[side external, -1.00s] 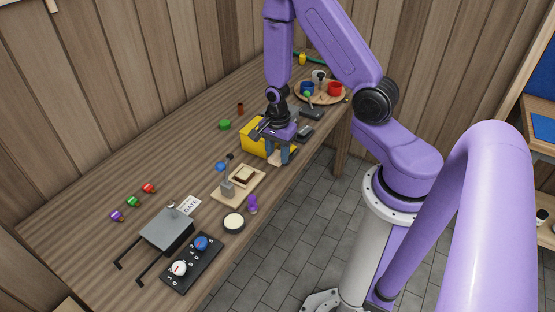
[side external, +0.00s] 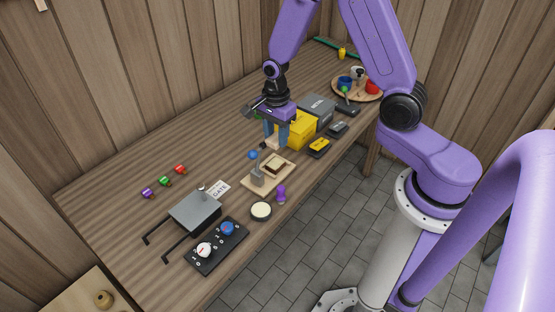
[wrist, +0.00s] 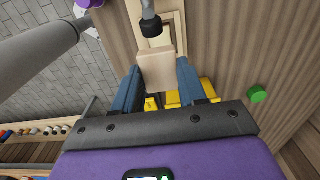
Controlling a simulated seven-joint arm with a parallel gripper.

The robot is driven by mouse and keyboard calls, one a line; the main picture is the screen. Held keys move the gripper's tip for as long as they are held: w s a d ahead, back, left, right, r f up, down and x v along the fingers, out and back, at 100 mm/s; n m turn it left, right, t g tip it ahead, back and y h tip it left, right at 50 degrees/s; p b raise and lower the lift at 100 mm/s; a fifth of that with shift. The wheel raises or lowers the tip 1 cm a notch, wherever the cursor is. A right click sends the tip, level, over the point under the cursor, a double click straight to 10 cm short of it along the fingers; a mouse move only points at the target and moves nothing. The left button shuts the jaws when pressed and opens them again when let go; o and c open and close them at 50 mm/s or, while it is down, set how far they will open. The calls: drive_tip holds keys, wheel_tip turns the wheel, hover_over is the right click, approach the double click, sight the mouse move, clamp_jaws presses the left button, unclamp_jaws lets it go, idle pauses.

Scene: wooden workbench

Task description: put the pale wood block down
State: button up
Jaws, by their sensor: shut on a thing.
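The pale wood block (side external: 270,145) is held between the two fingers of my gripper (side external: 275,137), over the workbench (side external: 120,205). In the wrist view the block (wrist: 156,70) sits between the blue fingers (wrist: 157,82), close to a black-tipped lever (wrist: 151,26). The lever belongs to a fixture on a light wooden board (side external: 253,186), just in front of my gripper. Whether the block touches the bench or hangs above it cannot be told.
A yellow box (side external: 300,131) stands just right of my gripper, with a grey box (side external: 319,107) behind it. A purple piece (side external: 281,194) and a round pale-topped tin (side external: 261,211) are near the front edge.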

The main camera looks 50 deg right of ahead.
sight(276, 163)
drive_tip(key=shift+a+f, duration=0.15)
drive_tip(key=shift+f, duration=3.65)
drive_tip(key=shift+f, duration=0.1)
drive_tip(key=o, duration=1)
wheel_tip(276, 163, up, 12)
drive_tip(key=shift+r, duration=0.15)
